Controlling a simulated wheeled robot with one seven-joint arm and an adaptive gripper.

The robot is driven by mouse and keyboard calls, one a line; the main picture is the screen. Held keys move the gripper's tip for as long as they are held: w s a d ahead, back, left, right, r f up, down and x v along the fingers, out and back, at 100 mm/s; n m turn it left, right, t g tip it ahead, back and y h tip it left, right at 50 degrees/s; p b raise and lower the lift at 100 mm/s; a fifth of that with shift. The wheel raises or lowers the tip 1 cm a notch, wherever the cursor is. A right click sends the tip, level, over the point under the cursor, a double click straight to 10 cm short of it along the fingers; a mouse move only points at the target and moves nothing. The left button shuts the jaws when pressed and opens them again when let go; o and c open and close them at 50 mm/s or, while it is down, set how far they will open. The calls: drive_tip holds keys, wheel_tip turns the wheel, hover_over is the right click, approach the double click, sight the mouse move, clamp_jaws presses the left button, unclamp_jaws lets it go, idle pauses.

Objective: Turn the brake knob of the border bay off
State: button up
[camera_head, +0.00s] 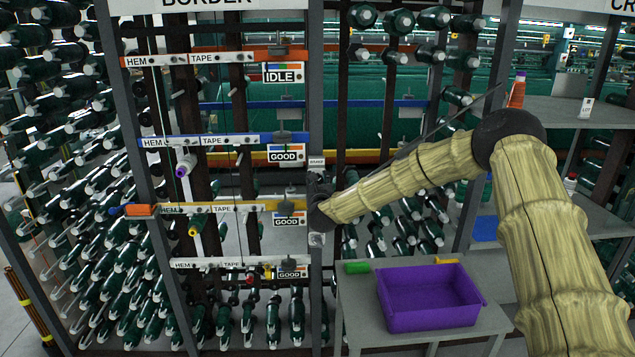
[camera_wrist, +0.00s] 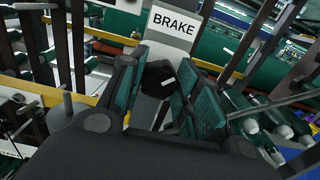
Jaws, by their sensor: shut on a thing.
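The border bay stands at the left in the head view, under its BORDER sign (camera_head: 208,3). A small BRAKE label (camera_head: 316,161) sits on its right grey post. In the wrist view the BRAKE label (camera_wrist: 173,23) is large, and the black brake knob (camera_wrist: 158,78) with a white pointer mark is just below it. The mark points up and to the right, tilted from the label's upright. My gripper (camera_wrist: 162,90) has its green-padded fingers on both sides of the knob, shut on it. In the head view my gripper (camera_head: 319,194) is at the post and hides the knob.
Hem tape rails cross the bay, with status cards IDLE (camera_head: 283,73) and several GOOD. A purple bin (camera_head: 428,300) stands on a grey table (camera_head: 360,318) below my arm, beside a green piece (camera_head: 357,267). Spool racks fill the left. A shelf (camera_head: 570,112) is at the right.

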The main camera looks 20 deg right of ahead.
drive_tip(key=shift+f+b, duration=0.1)
drive_tip(key=shift+b, duration=0.35)
drive_tip(key=shift+f+n+b, duration=0.15)
drive_tip(key=shift+n+b, duration=2.25)
drive_tip(key=shift+n, duration=3.55)
drive_tip(key=shift+f+n+b, duration=0.15)
drive_tip(key=shift+n+b, duration=2.2)
drive_tip(key=shift+n, duration=3.65)
drive_tip(key=shift+f+n+b, duration=0.15)
drive_tip(key=shift+n+b, duration=2.25)
drive_tip(key=shift+n, duration=3.55)
